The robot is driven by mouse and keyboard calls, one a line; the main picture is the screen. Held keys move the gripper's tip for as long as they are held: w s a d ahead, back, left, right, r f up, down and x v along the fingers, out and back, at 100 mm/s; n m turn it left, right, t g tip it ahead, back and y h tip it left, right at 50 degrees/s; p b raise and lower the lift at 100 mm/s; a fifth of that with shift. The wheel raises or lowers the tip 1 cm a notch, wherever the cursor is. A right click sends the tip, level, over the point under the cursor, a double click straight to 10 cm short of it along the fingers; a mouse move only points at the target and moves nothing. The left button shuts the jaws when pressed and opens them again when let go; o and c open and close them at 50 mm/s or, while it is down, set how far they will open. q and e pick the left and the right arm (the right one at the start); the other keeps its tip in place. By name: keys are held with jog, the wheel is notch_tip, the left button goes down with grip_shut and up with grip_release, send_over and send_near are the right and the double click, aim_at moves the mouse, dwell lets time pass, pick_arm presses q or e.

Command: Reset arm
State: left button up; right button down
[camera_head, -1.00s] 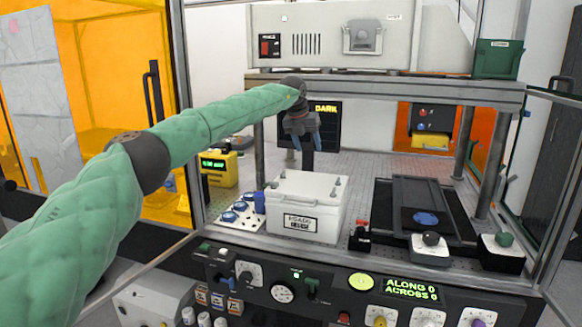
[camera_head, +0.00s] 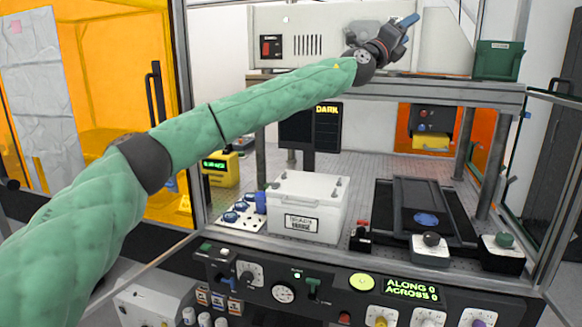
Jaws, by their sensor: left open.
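My left arm, in a green padded sleeve, reaches in from the left and rises to the right across the head view. Its gripper (camera_head: 408,27) is open and empty, in front of the upper shelf's grey cabinet, with its blue fingertips pointing up and to the right. It is well above the white lidded box (camera_head: 307,203) on the bench, and touches nothing that I can see. My right gripper is not in view.
The control panel (camera_head: 330,286) with knobs and a gauge runs along the front. A black stage with a blue disc (camera_head: 426,219) lies right of the white box. A green bin (camera_head: 498,59) stands on the shelf (camera_head: 480,91). Metal posts and an open glass door frame the bench.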

pick_arm(q)
jog(key=s+a+r+n+t+y, duration=0.1)
jog(key=s+a+r+n+t, duration=0.1)
jog(key=s+n+t, duration=0.3)
jog(key=s+a+f+n+t+y, duration=0.1)
jog(key=a+f+n+t+y, duration=0.25)
jog(key=n+y, duration=0.35)
jog(key=s+a+f+n+t+y, duration=0.2)
jog(key=a+n+y, duration=0.25)
jog(key=n, duration=0.45)
jog(key=s+a+f+n+g+y, duration=0.2)
jog(key=s+a+f+n+g, duration=0.5)
jog(key=f, duration=1)
jog(key=s+a+f+n+g+y, duration=0.1)
jog(key=s+a+f, duration=0.4)
jog(key=a+f, duration=0.85)
jog(key=s+a+f+n+g+y, duration=0.2)
jog(key=s+a+f+n+g, duration=0.3)
jog(key=f, duration=1.5)
jog(key=s+a+f+g, duration=0.2)
jog(key=s+f, duration=0.9)
jog(key=s+a+f+n+g, duration=0.1)
jog(key=s+a+f+g, duration=0.2)
jog(key=s+f, duration=0.9)
jog(key=s+a+f+g, duration=0.3)
jog(key=s+f, duration=0.8)
jog(key=s, duration=0.1)
jog(key=shift+f+y, duration=0.2)
jog(key=shift+y, duration=0.25)
jog(key=shift+s, duration=0.1)
